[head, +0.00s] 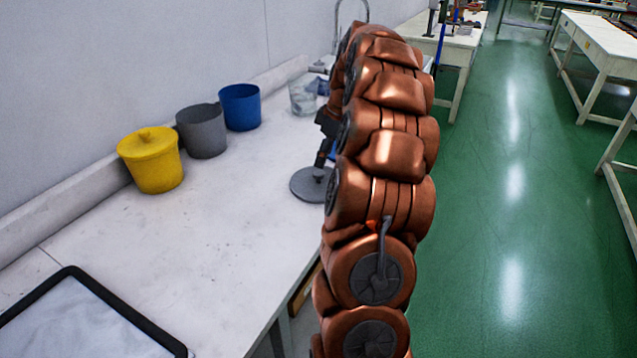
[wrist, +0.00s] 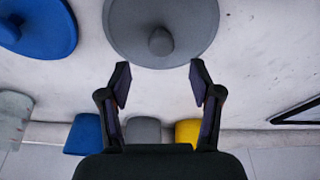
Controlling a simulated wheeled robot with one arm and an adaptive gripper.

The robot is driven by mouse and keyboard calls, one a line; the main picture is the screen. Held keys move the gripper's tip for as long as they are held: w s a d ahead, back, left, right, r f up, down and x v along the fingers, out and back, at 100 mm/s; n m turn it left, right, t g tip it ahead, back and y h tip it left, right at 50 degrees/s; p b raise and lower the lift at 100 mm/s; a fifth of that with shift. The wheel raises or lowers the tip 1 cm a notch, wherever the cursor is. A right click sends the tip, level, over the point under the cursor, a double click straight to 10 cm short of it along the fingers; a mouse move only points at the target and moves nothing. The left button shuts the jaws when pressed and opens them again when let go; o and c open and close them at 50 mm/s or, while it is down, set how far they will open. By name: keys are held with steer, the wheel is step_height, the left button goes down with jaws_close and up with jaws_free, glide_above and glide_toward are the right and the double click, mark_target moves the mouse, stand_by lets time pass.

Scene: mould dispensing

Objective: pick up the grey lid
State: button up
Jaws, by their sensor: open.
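The grey lid (wrist: 135,32) is a round disc with a raised knob in its middle, lying on the white bench in the wrist view. In the head view the grey lid (head: 306,186) shows beside my arm, partly hidden by it. My gripper (wrist: 158,72) is open and empty, with its two fingers apart and the lid's knob ahead of the gap between them. In the head view a dark part of my gripper (head: 322,160) shows just above the lid, mostly hidden behind my arm. I cannot tell if a finger touches the lid.
A yellow lidded bucket (head: 152,165), a grey bucket (head: 203,130) and a blue bucket (head: 240,106) stand along the wall. A clear container (head: 303,97) stands beyond them. A blue lid (wrist: 38,28) lies left of the grey lid. A black-framed tray (head: 85,320) lies at the near left.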

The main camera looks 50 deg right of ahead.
mark_target(319, 172)
steer(key=shift+p+x, duration=0.75)
steer(key=shift+x, duration=2.55)
steer(key=shift+s, duration=0.15)
jaws_close()
